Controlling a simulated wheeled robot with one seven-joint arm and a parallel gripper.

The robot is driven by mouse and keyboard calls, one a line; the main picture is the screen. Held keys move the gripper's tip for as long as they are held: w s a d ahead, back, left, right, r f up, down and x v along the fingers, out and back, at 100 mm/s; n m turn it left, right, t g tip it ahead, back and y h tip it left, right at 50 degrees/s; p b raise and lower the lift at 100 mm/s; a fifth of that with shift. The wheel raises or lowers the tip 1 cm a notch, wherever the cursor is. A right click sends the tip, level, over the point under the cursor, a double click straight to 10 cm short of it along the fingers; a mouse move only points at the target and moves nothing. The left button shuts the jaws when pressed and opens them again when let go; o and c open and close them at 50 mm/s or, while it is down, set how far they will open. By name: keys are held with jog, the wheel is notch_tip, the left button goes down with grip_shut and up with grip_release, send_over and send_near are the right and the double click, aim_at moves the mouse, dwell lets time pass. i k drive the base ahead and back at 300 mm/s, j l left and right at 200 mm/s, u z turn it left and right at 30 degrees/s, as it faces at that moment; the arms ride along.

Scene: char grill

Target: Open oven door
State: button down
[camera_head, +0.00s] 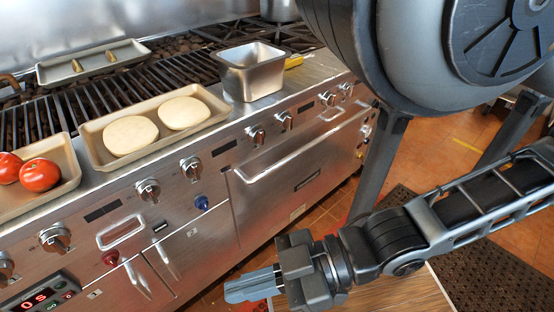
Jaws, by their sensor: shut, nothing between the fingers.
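The oven door (301,172) is a wide steel panel on the front of the range, right of centre. It looks closed, flush with the front. Its long horizontal bar handle (305,142) runs along the top of the door. My gripper (250,287) is at the bottom of the picture, in front of the range and below and left of the door handle. It points left, is shut and holds nothing. It is apart from the handle.
Knobs (191,168) line the range front above the door. Two smaller doors with upright handles (136,280) are at lower left. On top stand a dough tray (98,150), a tomato tray (65,190) and a steel pan (252,80). Open tiled floor (440,150) lies at right.

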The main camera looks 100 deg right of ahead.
aim_at(262, 192)
jog(key=z, duration=2)
jog(key=k+l+z, duration=0.1)
jog(key=k+z, duration=0.4)
jog(key=k, duration=0.15)
